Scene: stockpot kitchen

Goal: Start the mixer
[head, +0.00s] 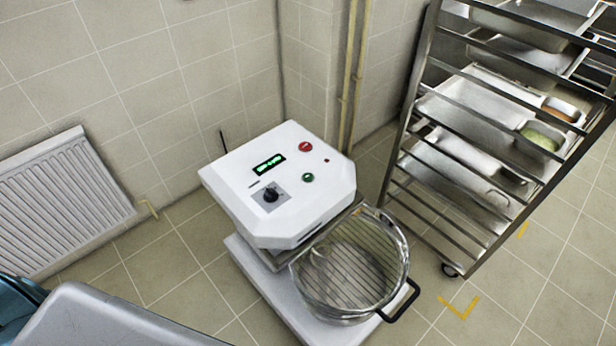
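The mixer (240,212) stands on the tiled floor near the wall corner, in the middle of the head view. Its white top panel holds a lit green display (269,164), a red button (306,147), a green button (308,177) and a black knob (271,195). A small red dot sits near the red button. The display text is too small to read. A metal bowl (345,312) with a wire guard (350,262) over it sits at the mixer's front, with a black handle (403,302) at its right. Neither of my grippers is in view.
A metal rack (400,155) on casters stands to the right, holding several steel pans, some with food. A white radiator (62,205) is on the left wall. Pipes (352,75) run up the corner behind the mixer. Yellow marks (460,308) lie on the floor.

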